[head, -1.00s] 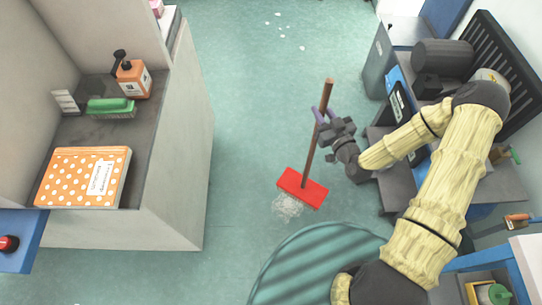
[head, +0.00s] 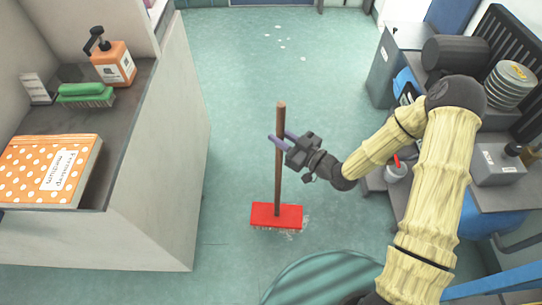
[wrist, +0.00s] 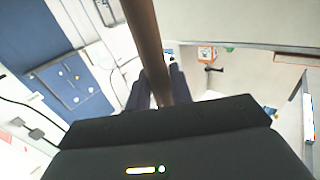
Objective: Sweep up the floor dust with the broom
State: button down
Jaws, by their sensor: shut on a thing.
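The broom has a brown wooden handle (head: 279,160) and a red head (head: 277,216). It stands upright, with its head down at the teal floor. My gripper (head: 281,141) is shut on the handle at its upper part. The handle (wrist: 146,45) also runs between the fingers in the wrist view. A greyish tangle of dust (head: 292,231) lies on the floor at the lower right edge of the red head, partly hidden by it. Several small white bits (head: 279,38) lie on the floor farther away, near the top.
A grey cabinet (head: 160,180) with a counter stands at the left. A ridged teal round thing (head: 320,280) is at the bottom. At the right are a grey bin (head: 395,65) and a workbench (head: 500,175).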

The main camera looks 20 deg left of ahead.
jog(key=shift+n+g+y, duration=0.3)
jog(key=shift+n+g, duration=0.4)
jog(key=shift+g, duration=0.2)
jog(key=shift+s+a+f+b, duration=0.6)
jog(key=shift+f+b, duration=0.1)
jog(key=shift+f, duration=0.1)
jog(key=shift+s+a+f+b, duration=0.55)
jog(key=shift+f+b, duration=0.15)
jog(key=shift+f, duration=0.1)
jog(key=shift+w, duration=0.1)
